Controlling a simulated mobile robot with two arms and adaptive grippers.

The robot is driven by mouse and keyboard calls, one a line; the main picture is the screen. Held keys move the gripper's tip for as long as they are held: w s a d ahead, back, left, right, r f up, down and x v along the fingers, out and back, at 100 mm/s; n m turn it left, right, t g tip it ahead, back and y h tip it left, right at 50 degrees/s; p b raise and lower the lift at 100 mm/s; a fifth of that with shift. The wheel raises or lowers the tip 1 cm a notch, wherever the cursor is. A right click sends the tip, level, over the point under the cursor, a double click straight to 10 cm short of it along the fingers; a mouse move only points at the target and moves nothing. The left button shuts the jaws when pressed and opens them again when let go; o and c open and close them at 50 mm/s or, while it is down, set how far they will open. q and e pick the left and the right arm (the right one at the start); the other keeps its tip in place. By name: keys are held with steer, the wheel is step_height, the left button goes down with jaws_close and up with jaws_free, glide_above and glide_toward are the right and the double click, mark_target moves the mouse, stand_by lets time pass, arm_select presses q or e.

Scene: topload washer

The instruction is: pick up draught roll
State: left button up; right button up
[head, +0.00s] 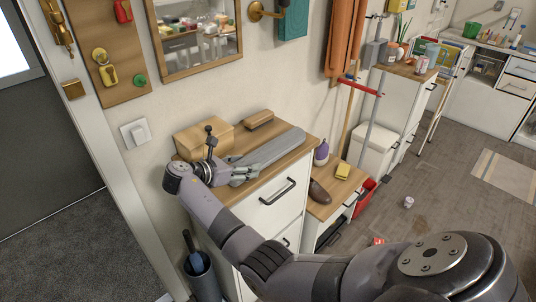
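The draught roll (272,149) is a long grey roll lying on the wooden top of a white cabinet, running from near the gripper toward the back right. My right gripper (246,173) is over the cabinet top at the near left end of the roll, with its fingers pointing right along it. The fingers overlap the roll's end in the picture. I cannot tell whether they touch it or how far apart they are. My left gripper is not in the head view.
A wooden box (204,138) and a brown brush-like object (258,119) lie behind the roll against the wall. A mirror (197,38) hangs above. A lower cabinet (335,190) to the right holds a purple bottle (321,152), a yellow sponge (343,171) and a dark brush (319,191).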

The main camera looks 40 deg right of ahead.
steer(key=shift+r, duration=0.1)
jaws_close()
stand_by(0.4)
steer(key=shift+r, duration=0.1)
